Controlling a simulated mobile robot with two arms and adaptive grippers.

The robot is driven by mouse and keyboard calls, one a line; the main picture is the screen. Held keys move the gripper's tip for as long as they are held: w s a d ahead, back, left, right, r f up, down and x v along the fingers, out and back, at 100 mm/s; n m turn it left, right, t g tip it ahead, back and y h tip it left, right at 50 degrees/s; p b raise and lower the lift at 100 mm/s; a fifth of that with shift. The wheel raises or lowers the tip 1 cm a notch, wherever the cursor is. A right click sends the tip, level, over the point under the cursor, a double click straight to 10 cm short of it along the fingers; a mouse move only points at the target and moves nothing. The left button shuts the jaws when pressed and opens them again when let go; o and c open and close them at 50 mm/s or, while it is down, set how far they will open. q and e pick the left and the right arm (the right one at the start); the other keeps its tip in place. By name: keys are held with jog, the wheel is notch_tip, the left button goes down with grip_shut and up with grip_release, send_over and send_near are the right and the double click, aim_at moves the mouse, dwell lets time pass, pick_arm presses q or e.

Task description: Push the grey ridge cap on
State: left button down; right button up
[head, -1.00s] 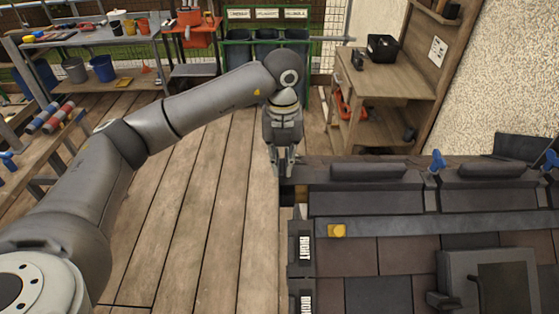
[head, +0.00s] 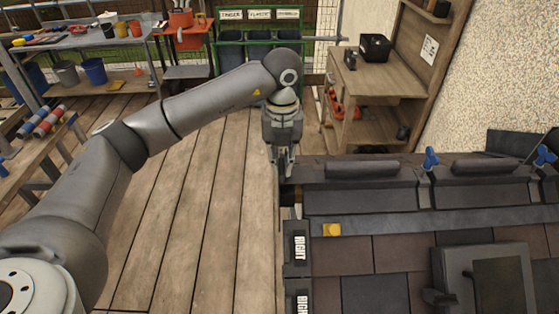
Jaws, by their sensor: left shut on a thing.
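My left gripper (head: 283,170) points down at the left end of the roof ridge. It is shut on a small dark grey piece, which seems to be the grey ridge cap; the fingers hide most of it, and I cannot tell how far it sits on the ridge end. The ridge (head: 320,177) runs to the right along the top of the dark roof, with raised dark pieces (head: 362,168) on it. My right gripper is not in view.
A wooden bench (head: 375,83) stands behind. The plank floor (head: 190,200) left of the roof is clear.

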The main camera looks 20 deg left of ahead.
pick_arm(q)
jog(key=shift+d, duration=0.1)
dwell(0.6)
jog(key=c, duration=1.4)
grip_release()
jog(key=shift+r, duration=0.1)
jog(key=shift+r+p, duration=1.65)
jog(key=shift+r, duration=1.25)
jog(key=shift+f, duration=0.1)
